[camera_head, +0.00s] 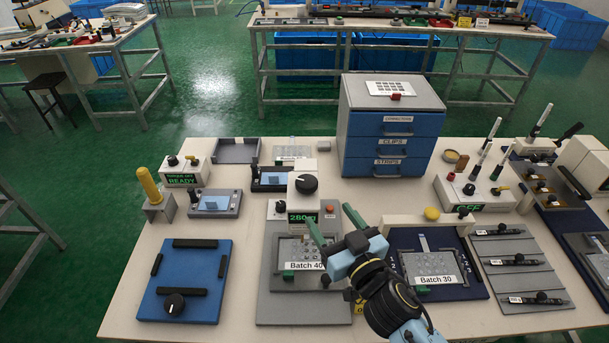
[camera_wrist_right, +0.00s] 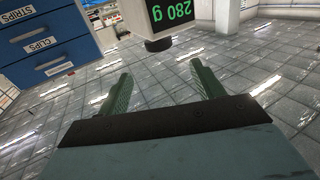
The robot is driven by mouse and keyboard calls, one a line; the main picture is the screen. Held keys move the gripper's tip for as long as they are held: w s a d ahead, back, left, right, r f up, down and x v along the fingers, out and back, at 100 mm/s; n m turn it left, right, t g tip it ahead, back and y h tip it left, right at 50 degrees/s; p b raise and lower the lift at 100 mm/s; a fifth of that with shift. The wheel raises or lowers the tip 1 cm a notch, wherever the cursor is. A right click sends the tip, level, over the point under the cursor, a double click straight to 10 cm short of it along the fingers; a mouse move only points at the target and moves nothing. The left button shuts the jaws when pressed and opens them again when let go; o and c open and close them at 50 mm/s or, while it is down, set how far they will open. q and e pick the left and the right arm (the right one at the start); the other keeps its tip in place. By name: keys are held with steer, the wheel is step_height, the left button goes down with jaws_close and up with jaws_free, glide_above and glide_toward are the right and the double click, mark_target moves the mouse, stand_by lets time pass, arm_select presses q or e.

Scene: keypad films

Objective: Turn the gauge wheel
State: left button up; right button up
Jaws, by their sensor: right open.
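The wheel also shows in the right wrist view (camera_wrist_right: 158,44), beside the display (camera_wrist_right: 174,14), in a picture that appears turned upside down. My right gripper (camera_head: 333,224) has its green fingers spread apart, with nothing between them. It is to the right of the gauge and nearer the front, apart from the wheel. In the right wrist view the open fingers (camera_wrist_right: 165,76) point toward the wheel's side. My left gripper is in neither view.
Under the gauge lies a grey fixture labelled Batch 40 (camera_head: 304,266). To the right is the Batch 30 tray (camera_head: 437,279). A blue drawer cabinet (camera_head: 388,140) stands behind. A blue plate with a black knob (camera_head: 215,270) lies left. An upright yellow handle (camera_head: 149,184) stands at far left.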

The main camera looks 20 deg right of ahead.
mark_target(311, 188)
steer(key=w, duration=0.4)
steer(key=w+a, duration=0.1)
steer(key=w, duration=0.3)
steer(key=w+a, duration=0.1)
steer(key=w, duration=0.3)
steer(key=shift+w+p, duration=0.1)
steer(key=shift+p, duration=0.3)
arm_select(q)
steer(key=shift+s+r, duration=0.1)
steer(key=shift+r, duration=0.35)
arm_select(e)
steer(key=c, duration=1)
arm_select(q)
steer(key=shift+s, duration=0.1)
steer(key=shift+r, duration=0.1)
